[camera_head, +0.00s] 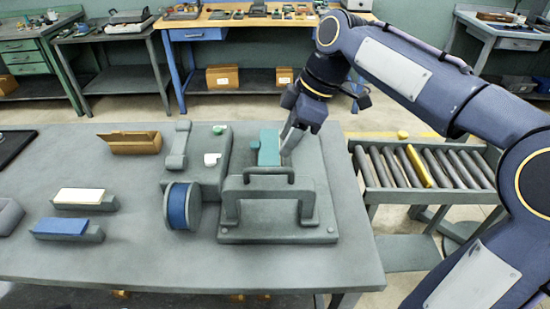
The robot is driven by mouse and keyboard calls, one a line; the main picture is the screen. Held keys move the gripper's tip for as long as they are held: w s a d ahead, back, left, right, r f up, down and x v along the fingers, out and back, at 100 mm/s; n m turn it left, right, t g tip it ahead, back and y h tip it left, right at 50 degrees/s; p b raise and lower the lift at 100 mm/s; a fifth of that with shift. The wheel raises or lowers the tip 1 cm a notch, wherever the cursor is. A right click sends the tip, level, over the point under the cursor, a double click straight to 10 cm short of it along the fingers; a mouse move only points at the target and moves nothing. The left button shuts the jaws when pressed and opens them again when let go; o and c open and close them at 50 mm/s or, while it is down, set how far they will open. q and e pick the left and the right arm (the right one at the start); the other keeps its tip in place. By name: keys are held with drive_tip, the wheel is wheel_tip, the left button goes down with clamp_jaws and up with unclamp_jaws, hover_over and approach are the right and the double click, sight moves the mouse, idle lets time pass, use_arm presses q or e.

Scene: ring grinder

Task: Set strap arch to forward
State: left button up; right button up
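A grey arch (265,191), which seems to be the strap arch, stands on a flat grey base plate (278,234) at the front right of the table. A smaller grey loop handle (268,171) is at its top. A teal block (268,148) stands just behind the arch. My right gripper (286,148) points down behind the arch, close to the teal block's right side. Whether it touches the block cannot be told. Its fingertips are small and partly merged, so their opening is unclear. My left gripper is out of view.
A wheel with a blue face (178,206) stands left of the arch. Blocks with white (80,196) and blue (62,227) tops and a brown open box (130,142) lie further left on the table (130,260). A roller stand (440,167) is at right, behind my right arm.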

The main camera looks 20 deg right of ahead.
sight(270, 167)
drive_tip(key=x, duration=0.7)
drive_tip(key=shift+w+a+f, duration=0.15)
drive_tip(key=shift+a+f, duration=0.05)
drive_tip(key=shift+f, duration=0.05)
clamp_jaws()
